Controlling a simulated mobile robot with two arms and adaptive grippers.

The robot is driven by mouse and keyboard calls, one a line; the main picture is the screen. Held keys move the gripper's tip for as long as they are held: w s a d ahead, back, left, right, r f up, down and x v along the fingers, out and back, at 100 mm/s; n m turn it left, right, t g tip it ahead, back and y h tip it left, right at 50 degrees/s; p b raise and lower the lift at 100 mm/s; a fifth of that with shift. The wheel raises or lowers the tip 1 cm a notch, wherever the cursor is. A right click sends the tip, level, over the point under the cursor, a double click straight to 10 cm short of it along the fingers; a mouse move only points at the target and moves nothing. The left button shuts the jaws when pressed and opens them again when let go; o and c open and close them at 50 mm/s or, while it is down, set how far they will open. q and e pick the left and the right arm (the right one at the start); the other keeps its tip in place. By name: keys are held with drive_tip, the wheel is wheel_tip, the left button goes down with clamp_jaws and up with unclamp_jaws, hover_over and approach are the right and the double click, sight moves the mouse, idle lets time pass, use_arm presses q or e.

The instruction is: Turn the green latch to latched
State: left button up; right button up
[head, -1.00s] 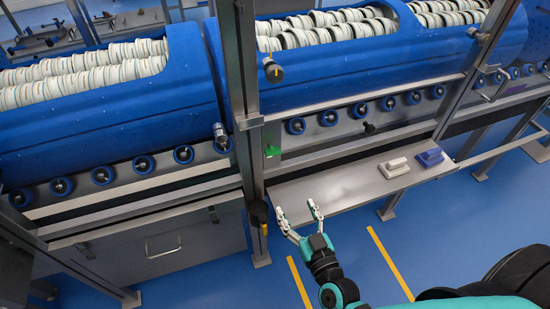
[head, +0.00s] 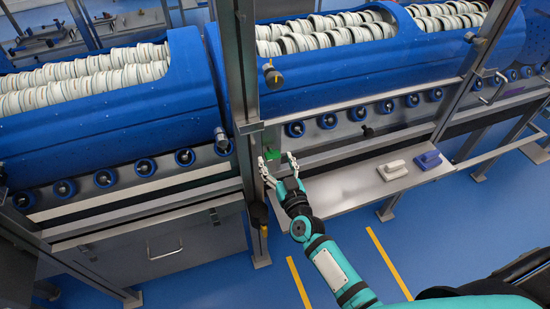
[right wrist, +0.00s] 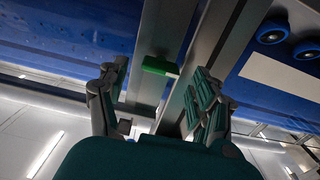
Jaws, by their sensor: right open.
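The green latch (head: 272,154) is a small green block on the grey metal frame beside the upright post. It also shows in the right wrist view (right wrist: 160,66), lying across the frame between and beyond the fingers. My right gripper (head: 276,160) is open, its two fingers spread just in front of the latch. In the right wrist view my right gripper (right wrist: 158,95) has one finger on each side of the latch, and nothing is held. I cannot tell whether a finger touches the latch. My left gripper is not in view.
A metal shelf (head: 340,190) to the right holds a white block (head: 393,170) and a blue block (head: 428,160). A vertical post (head: 248,120) stands just left of the latch. Blue tubs (head: 110,105) with white rings and rollers lie behind.

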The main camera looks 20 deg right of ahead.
drive_tip(key=shift+w, duration=0.75)
drive_tip(key=c, duration=1.2)
